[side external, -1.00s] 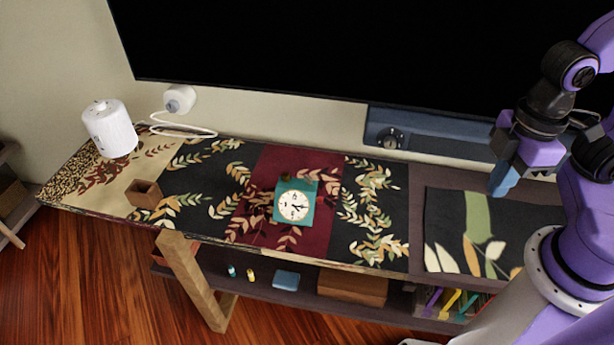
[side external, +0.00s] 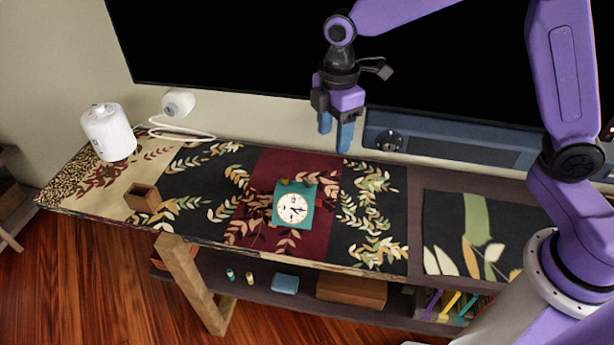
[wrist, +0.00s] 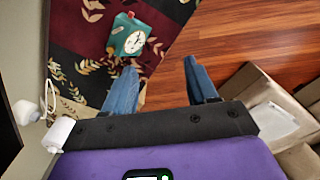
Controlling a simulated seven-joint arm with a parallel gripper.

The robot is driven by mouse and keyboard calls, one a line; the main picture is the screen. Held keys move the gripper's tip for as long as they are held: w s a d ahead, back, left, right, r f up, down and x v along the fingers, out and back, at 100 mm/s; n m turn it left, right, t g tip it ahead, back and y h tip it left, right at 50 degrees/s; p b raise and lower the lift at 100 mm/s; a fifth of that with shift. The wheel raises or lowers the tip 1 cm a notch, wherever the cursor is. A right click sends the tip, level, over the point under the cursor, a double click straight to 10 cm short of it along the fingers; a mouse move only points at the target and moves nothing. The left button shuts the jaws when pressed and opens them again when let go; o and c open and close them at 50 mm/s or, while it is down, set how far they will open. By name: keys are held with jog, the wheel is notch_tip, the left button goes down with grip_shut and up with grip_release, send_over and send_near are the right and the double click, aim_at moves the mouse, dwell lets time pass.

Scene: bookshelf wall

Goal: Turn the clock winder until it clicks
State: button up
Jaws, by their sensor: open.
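A teal clock (side external: 293,205) with a white round dial sits on the dark red section of the patterned runner.
A white cylindrical device (side external: 108,132) with a cord stands at the left end. A small brown box (side external: 143,198) sits near the front left edge. A blue-grey panel with a dial (side external: 389,141) is at the back. The runner around the clock is clear.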

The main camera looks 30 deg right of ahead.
jog(key=n, duration=0.2)
send_over(307, 181)
notch_tip(307, 181, down, 5)
notch_tip(307, 181, down, 18)
jog(key=shift+d+r, duration=0.1)
jog(key=c, duration=1.1)
